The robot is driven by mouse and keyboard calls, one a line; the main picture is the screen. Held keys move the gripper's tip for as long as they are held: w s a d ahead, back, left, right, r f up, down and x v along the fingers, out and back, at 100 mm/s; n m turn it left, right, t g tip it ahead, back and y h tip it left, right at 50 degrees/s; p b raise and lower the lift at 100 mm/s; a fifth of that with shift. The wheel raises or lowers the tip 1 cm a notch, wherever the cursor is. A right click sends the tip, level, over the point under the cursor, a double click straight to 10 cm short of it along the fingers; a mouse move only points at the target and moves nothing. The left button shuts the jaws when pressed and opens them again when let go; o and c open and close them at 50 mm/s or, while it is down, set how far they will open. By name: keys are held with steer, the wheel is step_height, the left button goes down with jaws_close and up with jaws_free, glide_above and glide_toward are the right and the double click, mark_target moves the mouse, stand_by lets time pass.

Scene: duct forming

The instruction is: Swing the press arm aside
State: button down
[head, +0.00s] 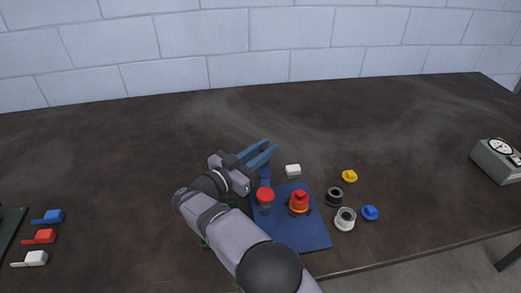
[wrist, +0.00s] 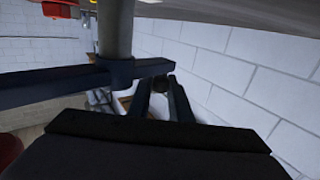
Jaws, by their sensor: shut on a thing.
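The press stands on a blue base plate (head: 312,235). In the wrist view its grey post (wrist: 117,35) carries a dark blue press arm (wrist: 55,85) crossing the picture. My gripper (head: 268,150) is above the back left of the plate, its fingers pointing up and right. In the wrist view my gripper (wrist: 161,88) has its fingers either side of a small dark round piece, beside the right end of the press arm. It is shut on what looks like the press arm's end; the exact contact is hard to see. A red knob (head: 265,194) shows beside my arm.
An orange-red part (head: 299,203) sits on the plate. Right of it are black (head: 335,197) and white (head: 345,219) rings, and yellow (head: 349,176) and blue (head: 370,213) pieces. A grey dial box (head: 497,162) stands far right. The back table is clear.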

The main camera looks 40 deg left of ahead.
steer(key=shift+w+d+r+m+h, duration=0.1)
steer(key=shift+w+d+m+h, duration=0.2)
steer(key=shift+m+h, duration=0.45)
steer(key=shift+d+r+h, duration=0.1)
steer(key=shift+h, duration=0.25)
steer(key=c, duration=1.6)
jaws_free()
steer(key=shift+s+b, duration=0.35)
steer(key=shift+s, duration=0.15)
steer(key=shift+b+v, duration=0.7)
steer(key=shift+v, duration=2.5)
steer(key=shift+r, duration=0.1)
